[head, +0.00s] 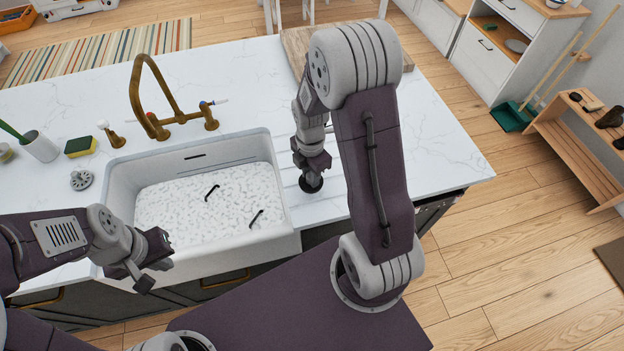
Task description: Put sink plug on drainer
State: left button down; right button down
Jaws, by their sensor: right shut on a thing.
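The sink plug (310,185) is a small dark round piece at the tip of my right gripper (311,175). My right gripper points down and is shut on it, hiding its upper part. The plug is over the grooved drainer (328,206), the strip of white counter just right of the sink. I cannot tell whether the plug touches the surface. My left gripper (156,276) is open and empty, near the front left corner of the sink.
The white sink (282,240) holds whitish foam with two dark handles sticking out. A brass tap (152,122) stands behind it. A grey strainer (82,180), a sponge (80,147) and a cup (40,147) are at left. A wooden board (296,42) lies at the back.

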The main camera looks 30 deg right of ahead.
jog(key=shift+a, duration=0.1)
notch_tip(320, 180, down, 4)
jog(key=shift+s+r, duration=0.15)
jog(key=shift+w+f, duration=0.2)
jog(key=shift+s, duration=0.1)
jog(key=c, duration=1.1)
grip_release()
jog(key=shift+f, duration=0.1)
jog(key=shift+c, duration=0.2)
